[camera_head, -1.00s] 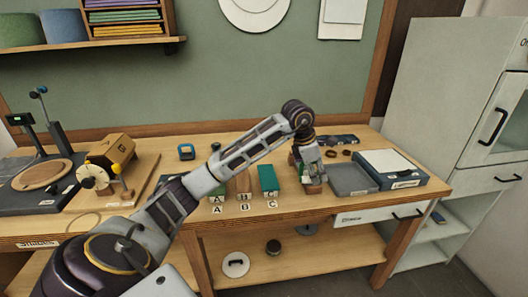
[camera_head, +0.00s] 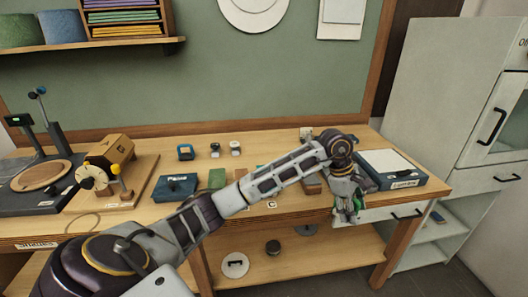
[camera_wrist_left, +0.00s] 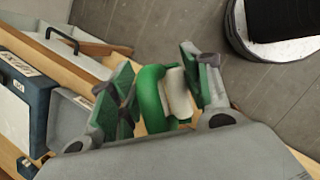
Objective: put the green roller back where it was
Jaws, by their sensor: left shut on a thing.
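The green roller (camera_wrist_left: 150,98), a green curved body with a pale cylinder, sits between the fingers of my left gripper (camera_wrist_left: 163,92) in the left wrist view. In the head view, my left gripper (camera_head: 347,208) hangs at the front edge of the bench, in front of the drawer. A bit of the roller's green (camera_head: 341,218) shows there among the fingers. The gripper is shut on the roller, held clear of the bench top. My right gripper is not in view.
A blue box with a pale lid (camera_head: 392,168) stands at the bench's right end. The labelled drawer (camera_head: 385,213) is below. A yellow-brown machine (camera_head: 110,152) stands at left. Grey floor (camera_wrist_left: 140,35) lies beyond the gripper.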

